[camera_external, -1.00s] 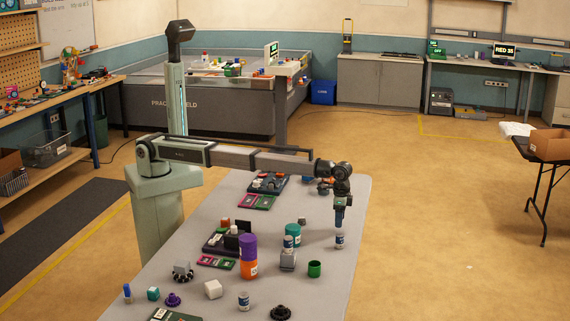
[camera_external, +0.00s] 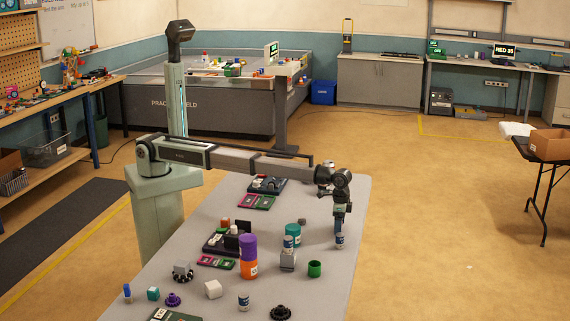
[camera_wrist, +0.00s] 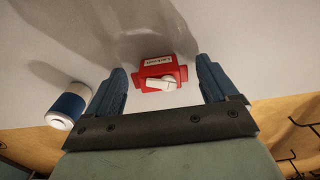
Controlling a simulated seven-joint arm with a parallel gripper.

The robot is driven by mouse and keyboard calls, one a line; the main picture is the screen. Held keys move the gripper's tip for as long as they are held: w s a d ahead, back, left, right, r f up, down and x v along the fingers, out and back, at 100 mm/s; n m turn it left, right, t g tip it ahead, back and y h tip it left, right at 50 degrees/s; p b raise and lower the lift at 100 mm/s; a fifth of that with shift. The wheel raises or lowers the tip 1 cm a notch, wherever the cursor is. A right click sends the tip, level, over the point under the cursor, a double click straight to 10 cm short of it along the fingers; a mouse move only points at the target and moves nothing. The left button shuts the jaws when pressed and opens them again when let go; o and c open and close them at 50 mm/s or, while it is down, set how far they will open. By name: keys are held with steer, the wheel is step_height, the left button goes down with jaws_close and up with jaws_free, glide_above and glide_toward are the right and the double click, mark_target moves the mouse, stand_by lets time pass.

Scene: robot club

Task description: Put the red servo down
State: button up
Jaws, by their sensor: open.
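The red servo (camera_wrist: 151,71), with a white horn and a printed label, shows in the wrist view between my two finger pads. A gap shows on each side of it. My gripper (camera_wrist: 161,72) is open and points down. In the external view my gripper (camera_external: 339,228) is low over the right side of the grey table, just behind a white and blue cylinder. I cannot make out the servo in that view; it seems hidden behind the fingers or the cylinder.
The white and blue cylinder (camera_external: 339,241) stands close to my gripper; one also shows left of my fingers in the wrist view (camera_wrist: 68,106). The table's right edge is close.

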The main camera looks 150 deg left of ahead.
steer(key=shift+r, duration=0.1)
step_height(320, 180, up, 12)
stand_by(0.6)
stand_by(0.4)
